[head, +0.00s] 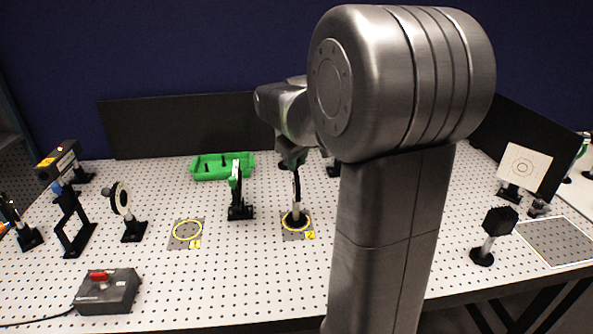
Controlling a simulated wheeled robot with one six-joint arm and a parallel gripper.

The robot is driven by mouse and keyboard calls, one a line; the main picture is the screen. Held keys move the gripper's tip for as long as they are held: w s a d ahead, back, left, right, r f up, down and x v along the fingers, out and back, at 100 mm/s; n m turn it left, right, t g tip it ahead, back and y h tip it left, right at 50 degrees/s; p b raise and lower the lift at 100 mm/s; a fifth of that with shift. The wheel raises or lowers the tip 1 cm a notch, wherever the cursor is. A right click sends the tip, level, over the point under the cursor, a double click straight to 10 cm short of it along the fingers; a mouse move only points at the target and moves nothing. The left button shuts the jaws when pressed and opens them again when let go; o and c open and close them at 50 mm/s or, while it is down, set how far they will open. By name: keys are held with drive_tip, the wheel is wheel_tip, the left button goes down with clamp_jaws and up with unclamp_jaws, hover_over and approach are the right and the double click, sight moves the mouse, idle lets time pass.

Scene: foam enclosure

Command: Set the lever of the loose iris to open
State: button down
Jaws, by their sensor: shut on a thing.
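A slim upright optic on a dark round base, which looks like the loose iris (296,190), stands in the yellow ring of the mat (311,236) marked 2. It shows nearly edge-on. My gripper (292,163) reaches down from above and is shut on its top. My arm covers part of the gripper. The lever is too small to make out, so I cannot tell its setting or whether the jaws hold the lever itself.
A post-mounted part (238,190) stands close left of the iris. A green tray (222,167) lies behind it. An empty ringed mat (187,231), a round optic (122,199) and a grey switch box (107,291) are at left. A target card (525,168) stands at right.

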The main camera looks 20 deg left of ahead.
drive_tip(key=shift+s+d+f+t+b, duration=0.15)
drive_tip(key=shift+s+t+b, duration=0.2)
drive_tip(key=shift+b, duration=0.4)
drive_tip(key=c, duration=1.2)
unclamp_jaws()
drive_tip(key=shift+c, duration=0.2)
drive_tip(key=v, duration=1.4)
drive_tip(key=shift+d, duration=0.3)
drive_tip(key=shift+s+f, duration=0.1)
